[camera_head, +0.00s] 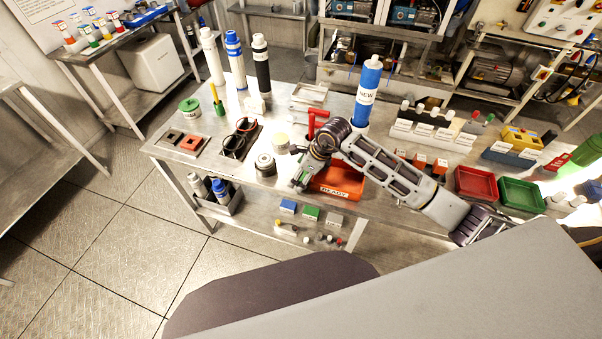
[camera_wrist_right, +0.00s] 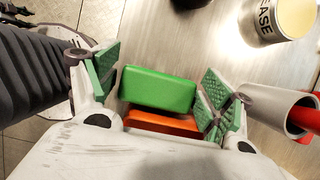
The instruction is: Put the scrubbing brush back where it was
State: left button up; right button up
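My right gripper (camera_head: 301,180) is low over the front of the bench, at the left end of the orange-red READY tray (camera_head: 340,181). In the right wrist view its green-padded fingers (camera_wrist_right: 158,92) stand wide apart. A rounded green block (camera_wrist_right: 158,88) with an orange part (camera_wrist_right: 160,123) below it lies between them. The pads are close to the block's ends; I cannot tell if they grip it. I cannot tell whether this is the scrubbing brush. A yellow-handled tool (camera_head: 217,99) stands upright at the back left. My left gripper is out of view.
A grease can (camera_wrist_right: 264,20) and a red-handled pipe (camera_wrist_right: 300,112) are close to my right gripper. A NEW cartridge (camera_head: 367,92) stands behind my arm. Red (camera_head: 474,182) and green (camera_head: 522,194) trays lie to the right. Blocks sit on the lower shelf.

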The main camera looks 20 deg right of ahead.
jog(key=shift+r, duration=0.2)
dwell(0.4)
jog(key=shift+d+r, duration=0.15)
jog(key=shift+r, duration=0.15)
jog(key=b+v, duration=0.1)
jog(key=v, duration=1)
